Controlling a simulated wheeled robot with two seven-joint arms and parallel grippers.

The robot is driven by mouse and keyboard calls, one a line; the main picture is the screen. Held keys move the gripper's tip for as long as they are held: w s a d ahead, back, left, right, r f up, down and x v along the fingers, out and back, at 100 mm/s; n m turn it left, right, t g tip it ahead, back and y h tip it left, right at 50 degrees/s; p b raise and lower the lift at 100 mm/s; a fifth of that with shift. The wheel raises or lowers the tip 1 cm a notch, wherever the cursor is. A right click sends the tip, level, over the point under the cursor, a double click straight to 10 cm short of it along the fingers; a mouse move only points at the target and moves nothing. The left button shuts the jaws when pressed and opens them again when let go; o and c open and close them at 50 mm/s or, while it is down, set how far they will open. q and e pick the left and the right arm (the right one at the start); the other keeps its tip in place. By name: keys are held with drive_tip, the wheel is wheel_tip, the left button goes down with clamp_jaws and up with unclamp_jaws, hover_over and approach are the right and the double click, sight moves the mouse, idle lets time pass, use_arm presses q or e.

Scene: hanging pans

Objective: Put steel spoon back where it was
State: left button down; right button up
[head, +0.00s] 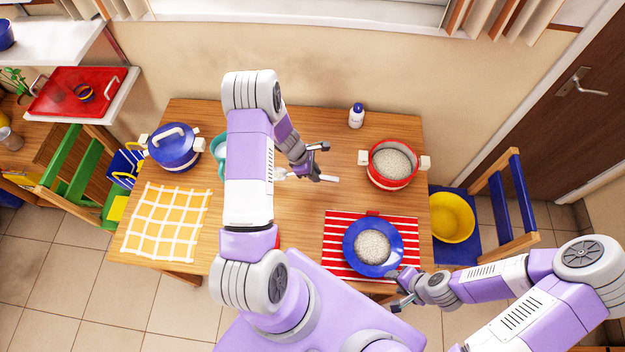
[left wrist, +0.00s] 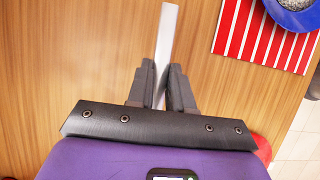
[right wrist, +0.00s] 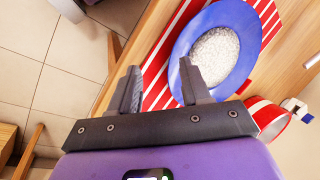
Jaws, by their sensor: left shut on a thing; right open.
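My left gripper (head: 314,172) is above the middle of the table, shut on the steel spoon. A pale, flat end of the spoon (head: 329,179) sticks out to the right, and a lighter part shows left of the gripper in the head view. In the left wrist view the spoon (left wrist: 168,35) is a pale strip running up from between the fingers (left wrist: 160,80). I cannot tell its height above the table. My right gripper (head: 395,290) is open and empty at the table's front edge, beside the blue plate (head: 352,258); its spread fingers (right wrist: 160,80) show in the right wrist view.
The plate holds white grains on a red striped mat (head: 333,224). A red pot (head: 390,182) of grains and a bottle (head: 356,116) stand behind. At left are a blue lidded pot (head: 174,160), a checked cloth (head: 165,222) and a teal bowl (head: 219,160) partly hidden by my arm.

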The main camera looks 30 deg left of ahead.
use_arm(q)
wheel_tip(320, 180, down, 5)
drive_tip(key=shift+f, duration=0.2)
idle(0.3)
drive_tip(key=c, duration=1)
unclamp_jaws()
drive_tip(key=shift+f+b, duration=0.1)
drive_tip(key=shift+b, duration=0.2)
